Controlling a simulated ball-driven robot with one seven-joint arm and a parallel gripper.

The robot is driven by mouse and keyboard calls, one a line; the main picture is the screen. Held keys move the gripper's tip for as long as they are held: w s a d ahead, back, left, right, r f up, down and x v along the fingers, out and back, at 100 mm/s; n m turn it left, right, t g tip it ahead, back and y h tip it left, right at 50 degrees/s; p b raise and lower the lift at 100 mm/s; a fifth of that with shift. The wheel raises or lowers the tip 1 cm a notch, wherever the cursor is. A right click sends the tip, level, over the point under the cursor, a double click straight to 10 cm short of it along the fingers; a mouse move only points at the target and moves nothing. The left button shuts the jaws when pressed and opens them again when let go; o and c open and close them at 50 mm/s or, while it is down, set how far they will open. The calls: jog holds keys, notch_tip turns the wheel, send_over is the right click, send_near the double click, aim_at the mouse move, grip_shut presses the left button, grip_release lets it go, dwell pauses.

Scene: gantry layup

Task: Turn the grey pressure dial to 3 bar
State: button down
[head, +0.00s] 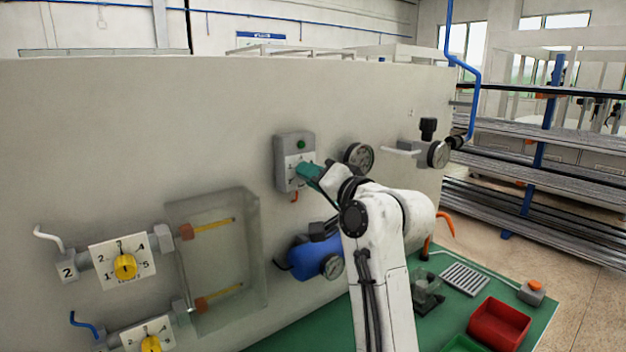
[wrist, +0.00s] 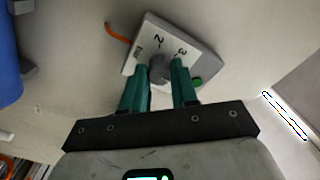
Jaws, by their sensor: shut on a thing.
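The grey pressure dial (wrist: 159,70) is a round knob on a white plate marked 1, 2 and 3 in the wrist view. The plate is on a grey wall box (head: 283,163) with a green button. My gripper (wrist: 158,66) has teal fingers, one on each side of the dial, and is shut on it. In the head view my gripper (head: 308,172) reaches the box from the right and hides the dial. I cannot tell which number the dial points to.
A gauge (head: 359,156) sits close right of the box, with a blue cylinder (head: 306,258) below. Yellow dials (head: 125,267) and a clear cover (head: 215,250) are at left. A red bin (head: 499,324) stands on the green bench at lower right. An orange piece (wrist: 117,33) hangs beneath the box.

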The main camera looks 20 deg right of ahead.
jog(key=n+b, duration=0.1)
jog(key=n, duration=0.3)
jog(key=n+b, duration=0.1)
jog(key=n, duration=0.3)
jog(key=n+b, duration=0.1)
jog(key=n, duration=0.3)
jog(key=shift+f, duration=0.35)
jog(key=c, duration=1.1)
grip_release()
jog(key=shift+c, duration=0.2)
jog(key=shift+o, duration=1.4)
jog(key=shift+r, duration=0.25)
jog(key=b+v, duration=0.2)
jog(key=v, duration=0.8)
jog(key=shift+s, duration=0.4)
jog(key=shift+d, duration=0.1)
jog(key=shift+s, duration=0.1)
